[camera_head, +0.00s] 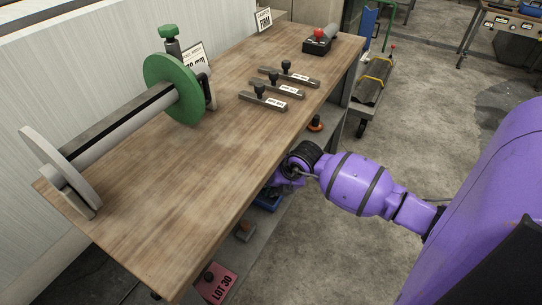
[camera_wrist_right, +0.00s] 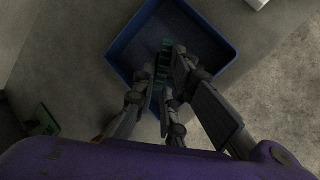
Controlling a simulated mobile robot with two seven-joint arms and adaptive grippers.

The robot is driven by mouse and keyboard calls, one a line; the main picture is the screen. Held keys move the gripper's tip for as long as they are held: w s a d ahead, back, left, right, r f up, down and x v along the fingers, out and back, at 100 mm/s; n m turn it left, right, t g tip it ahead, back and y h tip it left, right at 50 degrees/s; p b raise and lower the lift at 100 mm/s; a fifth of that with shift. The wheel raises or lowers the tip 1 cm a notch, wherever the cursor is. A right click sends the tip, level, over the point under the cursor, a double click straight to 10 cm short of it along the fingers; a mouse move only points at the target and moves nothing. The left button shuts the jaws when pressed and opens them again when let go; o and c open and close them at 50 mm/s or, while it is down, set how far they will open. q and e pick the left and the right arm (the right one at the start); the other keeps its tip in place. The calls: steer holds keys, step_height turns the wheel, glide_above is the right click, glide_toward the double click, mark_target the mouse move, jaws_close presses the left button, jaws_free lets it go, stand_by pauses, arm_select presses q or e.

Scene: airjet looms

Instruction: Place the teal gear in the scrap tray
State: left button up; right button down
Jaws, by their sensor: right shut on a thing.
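The teal gear (camera_wrist_right: 164,52) is a small dark green-blue toothed piece between the fingers of my right gripper (camera_wrist_right: 167,72) in the right wrist view. The gripper is shut on it. Gear and fingertips appear over the inside of a blue tray (camera_wrist_right: 201,42), which I take to be the scrap tray. I cannot tell how high above its floor they are. In the head view a blue tray (camera_head: 267,201) shows partly below the bench edge, beside my right wrist. There the gear and fingertips are hidden. My left gripper is not in view.
The wooden bench (camera_head: 170,190) overhangs the lower grey shelf. On the bench are a spool with a green flange (camera_head: 172,90) and several grey bars. A red "LOT 30" card (camera_head: 215,283) and an orange-and-black item (camera_head: 315,123) lie lower down. Open floor is at right.

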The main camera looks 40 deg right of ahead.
steer(key=shift+s+f, duration=0.1)
steer(key=shift+f, duration=0.3)
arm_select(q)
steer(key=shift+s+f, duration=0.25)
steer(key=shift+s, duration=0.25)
arm_select(e)
steer(key=c, duration=2)
jaws_free()
steer(key=shift+c, duration=0.2)
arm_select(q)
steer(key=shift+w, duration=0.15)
arm_select(e)
steer(key=shift+r, duration=0.1)
